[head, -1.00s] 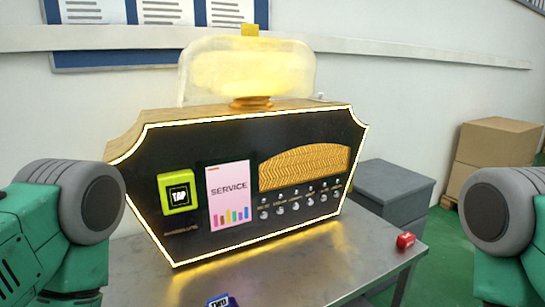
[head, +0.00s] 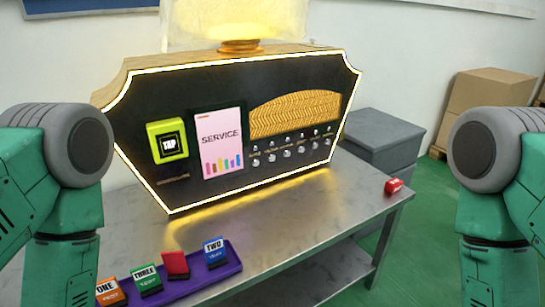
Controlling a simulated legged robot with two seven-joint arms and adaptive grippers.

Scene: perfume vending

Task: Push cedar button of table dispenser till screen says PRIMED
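The table dispenser (head: 225,80) stands on the metal table, with a black front edged by a glowing strip and a yellow-lit tank on top. Its pink screen (head: 220,143) reads SERVICE above several coloured bars. To the right of the screen, under a wavy golden panel (head: 295,114), is a double row of small round silver buttons (head: 287,153). Their labels are too small to read, so I cannot tell which is cedar. A yellow-green TAP unit (head: 168,141) is left of the screen. My two arms show at the left and right edges; neither gripper is in view.
A purple tray (head: 228,269) at the table's front left holds several coloured blocks, labelled ONE, THREE and TWO, and a red one. A small red object (head: 393,186) lies near the table's right edge. A grey cabinet (head: 378,140) and cardboard boxes (head: 490,100) stand behind right.

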